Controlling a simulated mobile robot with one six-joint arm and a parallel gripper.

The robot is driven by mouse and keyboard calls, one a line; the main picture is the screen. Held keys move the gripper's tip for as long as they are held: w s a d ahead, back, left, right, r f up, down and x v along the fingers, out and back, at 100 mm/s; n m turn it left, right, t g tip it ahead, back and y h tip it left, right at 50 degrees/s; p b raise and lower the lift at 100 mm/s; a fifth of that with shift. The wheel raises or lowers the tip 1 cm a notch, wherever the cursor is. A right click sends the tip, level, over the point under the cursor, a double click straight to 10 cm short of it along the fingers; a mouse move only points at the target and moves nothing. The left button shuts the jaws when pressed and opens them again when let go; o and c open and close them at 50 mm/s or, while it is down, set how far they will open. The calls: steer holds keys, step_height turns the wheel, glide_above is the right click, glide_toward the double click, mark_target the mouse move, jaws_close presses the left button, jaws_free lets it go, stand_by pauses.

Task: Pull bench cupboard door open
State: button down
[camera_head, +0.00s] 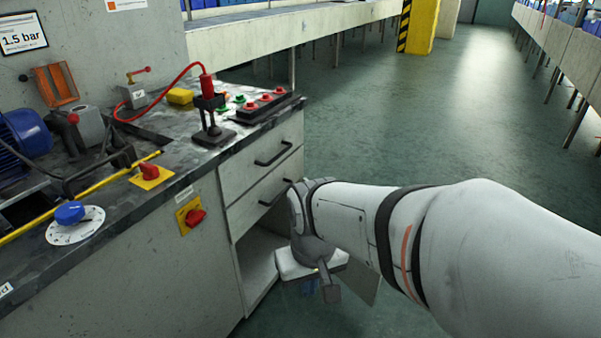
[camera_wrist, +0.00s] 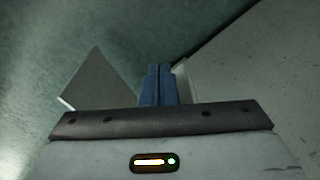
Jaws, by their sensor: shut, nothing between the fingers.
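The bench cupboard (camera_head: 258,268) is below two drawers, and its dark interior shows at the front. Its grey door (camera_head: 364,282) stands swung out from the bench, partly hidden behind my wrist. In the wrist view a flat grey panel (camera_wrist: 103,82), which looks like the door, is left of my fingers. My gripper (camera_head: 311,288) points down in front of the cupboard opening. In the wrist view its blue fingers (camera_wrist: 158,82) are together with nothing between them. A gap shows between them and the panel there. The door's handle cannot be made out.
Two drawers with dark handles (camera_head: 273,154) are closed above the cupboard. The bench top holds a red-topped stand (camera_head: 209,110), a button box (camera_head: 264,105) and a blue knob (camera_head: 69,213). A red switch (camera_head: 194,217) sticks out of the front panel. Green floor (camera_head: 400,130) is clear beyond.

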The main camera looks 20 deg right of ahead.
steer(key=shift+d, duration=0.1)
steer(key=w+d+f+n+g+h+p, duration=0.35)
steer(key=d+h+p, duration=0.2)
steer(key=d, duration=0.25)
steer(key=w+d+f+n+g+h+p, duration=0.3)
steer(key=w+d+n+h+p, duration=0.15)
steer(key=d+h, duration=0.3)
steer(key=w+d+f+n+t+h+p, duration=0.1)
steer(key=w+f+n+t+h+p, duration=0.15)
steer(key=f+n+t, duration=0.4)
steer(key=w+d+f+n+t+h+p, duration=0.1)
steer(key=w+f+n+t+h+p, duration=0.1)
steer(key=w+f+n+t, duration=0.4)
steer(key=w+d+f+n+g+b, duration=0.1)
steer(key=w+d+f, duration=0.1)
steer(key=d, duration=1)
steer(key=shift+w+d+f, duration=0.2)
steer(key=shift+w+d, duration=0.1)
steer(key=shift+w, duration=0.05)
steer(key=shift+n+y, duration=0.25)
